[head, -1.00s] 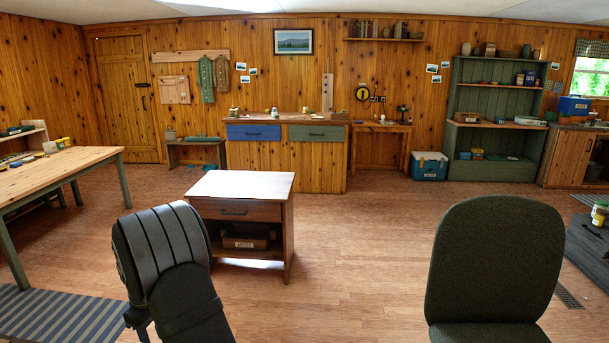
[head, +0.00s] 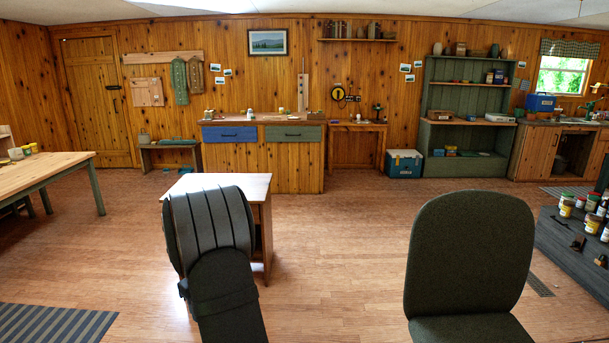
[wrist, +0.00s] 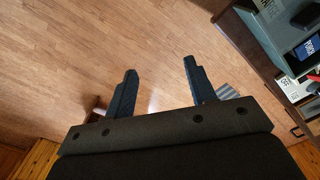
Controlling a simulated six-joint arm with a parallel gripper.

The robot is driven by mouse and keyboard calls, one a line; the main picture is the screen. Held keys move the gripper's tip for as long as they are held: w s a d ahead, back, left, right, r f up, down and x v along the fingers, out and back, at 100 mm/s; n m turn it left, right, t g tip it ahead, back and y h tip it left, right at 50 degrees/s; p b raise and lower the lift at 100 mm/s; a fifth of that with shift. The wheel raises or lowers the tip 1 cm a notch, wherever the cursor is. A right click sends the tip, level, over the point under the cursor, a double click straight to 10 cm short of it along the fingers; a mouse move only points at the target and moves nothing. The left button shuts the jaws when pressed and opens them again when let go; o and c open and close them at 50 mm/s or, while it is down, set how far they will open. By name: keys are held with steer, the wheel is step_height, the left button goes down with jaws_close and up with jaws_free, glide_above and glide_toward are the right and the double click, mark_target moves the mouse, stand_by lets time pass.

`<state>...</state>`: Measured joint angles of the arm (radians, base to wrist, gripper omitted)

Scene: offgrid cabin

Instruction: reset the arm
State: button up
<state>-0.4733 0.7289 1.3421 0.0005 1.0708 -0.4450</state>
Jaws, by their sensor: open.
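My gripper (wrist: 160,67) shows in the wrist view with its two dark blue fingers apart. Nothing is between them, and wooden floor lies beyond. In the head view a dark ribbed part of my arm (head: 212,230) stands at lower left, in front of the small wooden cabinet (head: 262,225). My fingers are not visible in the head view.
A dark chair (head: 470,255) stands at lower right. A wooden table (head: 45,173) is at left, and a dark surface (head: 560,235) with jars is at right. Shelf-like furniture (wrist: 258,40) shows upper right in the wrist view. Floor in the middle is open.

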steer(key=d+r+m, duration=0.2)
steer(key=d+m, duration=0.1)
steer(key=d, duration=1.3)
steer(key=shift+s+m, duration=0.35)
steer(key=shift+m, duration=0.05)
steer(key=shift+d, duration=0.1)
steer(key=o, duration=1.1)
steer(key=s+a+r+m, duration=0.2)
steer(key=s+a, duration=0.4)
steer(key=a, duration=0.4)
steer(key=s+a+r+m, duration=0.25)
steer(key=s+a, duration=0.25)
steer(key=a, duration=0.6)
steer(key=s+a+r+m, duration=0.2)
steer(key=s+a, duration=0.4)
steer(key=a, duration=0.4)
step_height(320, 180, down, 10)
steer(key=shift+d+r, duration=0.1)
steer(key=shift+r, duration=0.1)
